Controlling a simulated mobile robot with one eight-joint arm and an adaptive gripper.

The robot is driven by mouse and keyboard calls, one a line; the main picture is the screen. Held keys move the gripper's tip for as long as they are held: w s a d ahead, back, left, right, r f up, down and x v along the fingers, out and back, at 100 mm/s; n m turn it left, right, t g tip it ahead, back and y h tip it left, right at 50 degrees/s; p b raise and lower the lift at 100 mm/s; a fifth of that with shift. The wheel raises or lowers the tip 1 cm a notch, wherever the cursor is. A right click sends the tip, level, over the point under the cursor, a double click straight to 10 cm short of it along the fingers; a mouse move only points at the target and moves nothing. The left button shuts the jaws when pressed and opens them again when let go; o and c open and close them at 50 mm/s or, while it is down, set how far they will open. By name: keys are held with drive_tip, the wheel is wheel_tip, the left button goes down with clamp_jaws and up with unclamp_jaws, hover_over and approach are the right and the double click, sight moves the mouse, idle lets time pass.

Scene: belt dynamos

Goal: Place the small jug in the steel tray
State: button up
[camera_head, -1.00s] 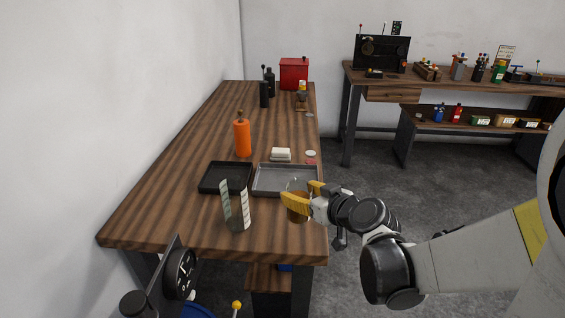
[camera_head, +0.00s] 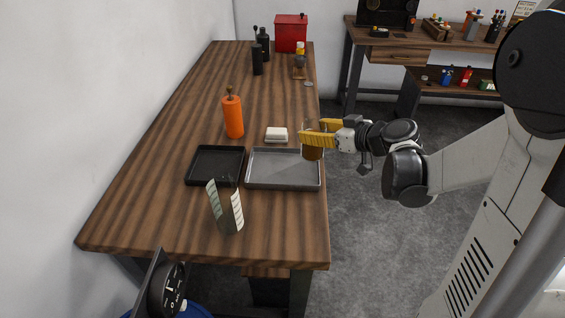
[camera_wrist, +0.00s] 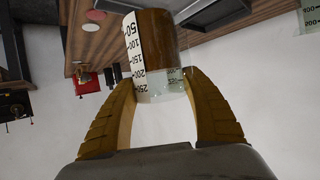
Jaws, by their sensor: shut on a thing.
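The small jug (camera_head: 312,154) is clear, with measuring marks and brown liquid inside. My gripper (camera_head: 305,138) is shut on it, with the yellow fingers around its upper part. In the wrist view the jug (camera_wrist: 153,45) sits between the two fingertips (camera_wrist: 158,82) and appears upside down. The steel tray (camera_head: 284,184) is a shallow grey tray on the wooden table and looks empty. In the head view the jug overlaps the tray's far right corner; its height above the tray is hard to tell.
A black tray (camera_head: 214,168) lies just left of the steel tray. A larger clear jug with marks (camera_head: 227,210) stands in front. An orange bottle (camera_head: 233,117) and a pale sponge-like block (camera_head: 276,134) stand behind on the table (camera_head: 170,210).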

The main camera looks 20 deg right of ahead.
drive_tip(key=shift+w+d+r+n+y, duration=0.15)
drive_tip(key=shift+d+r, duration=0.15)
drive_tip(key=shift+d, duration=0.2)
drive_tip(key=shift+w+d+r+n+y, duration=0.15)
drive_tip(key=shift+d+r, duration=0.15)
drive_tip(key=shift+d, duration=0.15)
drive_tip(key=shift+w+a+f+b, duration=1.1)
drive_tip(key=shift+a+f, duration=0.4)
drive_tip(key=shift+f, duration=0.3)
drive_tip(key=shift+w+a+f+b, duration=0.95)
drive_tip(key=shift+w+a+f, duration=0.4)
drive_tip(key=shift+f, duration=0.45)
drive_tip(key=shift+w+a+f+b, duration=1.05)
drive_tip(key=shift+a+f, duration=0.55)
drive_tip(key=shift+f, duration=0.2)
drive_tip(key=shift+f, duration=0.2)
drive_tip(key=o, duration=1.4)
